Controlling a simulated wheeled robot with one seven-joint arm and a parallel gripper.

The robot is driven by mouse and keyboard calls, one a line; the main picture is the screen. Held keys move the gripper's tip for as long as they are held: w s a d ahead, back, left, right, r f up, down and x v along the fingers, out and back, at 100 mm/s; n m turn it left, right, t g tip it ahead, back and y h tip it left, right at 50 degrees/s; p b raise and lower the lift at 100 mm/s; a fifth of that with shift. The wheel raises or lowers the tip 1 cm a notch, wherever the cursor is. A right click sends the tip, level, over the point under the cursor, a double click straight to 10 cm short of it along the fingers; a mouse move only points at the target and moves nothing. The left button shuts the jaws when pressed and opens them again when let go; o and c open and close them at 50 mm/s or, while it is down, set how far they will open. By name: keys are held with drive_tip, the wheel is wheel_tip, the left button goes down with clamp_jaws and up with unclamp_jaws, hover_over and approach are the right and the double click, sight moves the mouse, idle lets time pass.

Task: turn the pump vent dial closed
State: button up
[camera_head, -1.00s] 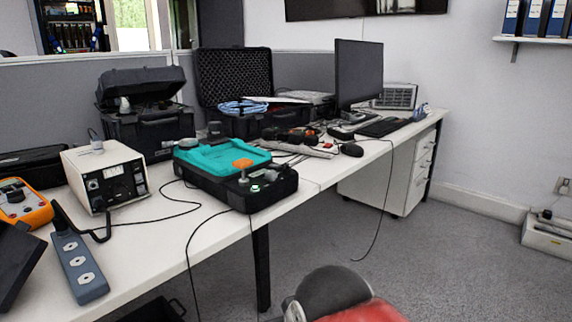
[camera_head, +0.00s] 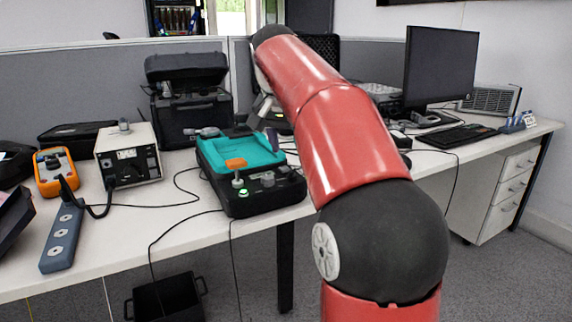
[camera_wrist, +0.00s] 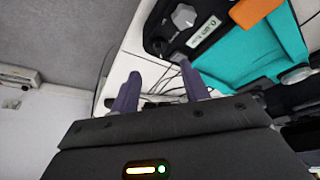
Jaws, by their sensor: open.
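The pump unit (camera_head: 250,203) is a black case with a teal top tray (camera_head: 240,153) on the desk. On its front panel are an orange-topped post (camera_head: 237,164), a grey knob (camera_head: 268,179) and a green-lit button. In the wrist view a grey pointed knob (camera_wrist: 184,17) stands beside a small white label I cannot read; the orange part (camera_wrist: 253,10) is near it. I cannot tell for certain which knob is the vent dial. My gripper (camera_wrist: 162,92) is open and empty, its purple fingers apart from the knob.
A cream instrument (camera_head: 127,155), an orange multimeter (camera_head: 54,172) and a power strip (camera_head: 62,238) stand on the left. An open black case (camera_head: 190,115) is behind. A monitor (camera_head: 440,65) and keyboard (camera_head: 457,136) are on the right. Cables cross the desk.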

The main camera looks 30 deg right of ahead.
sight(292, 170)
drive_tip(key=b+x, duration=0.1)
drive_tip(key=x, duration=0.6)
drive_tip(key=shift+f, duration=0.25)
drive_tip(key=c, duration=1)
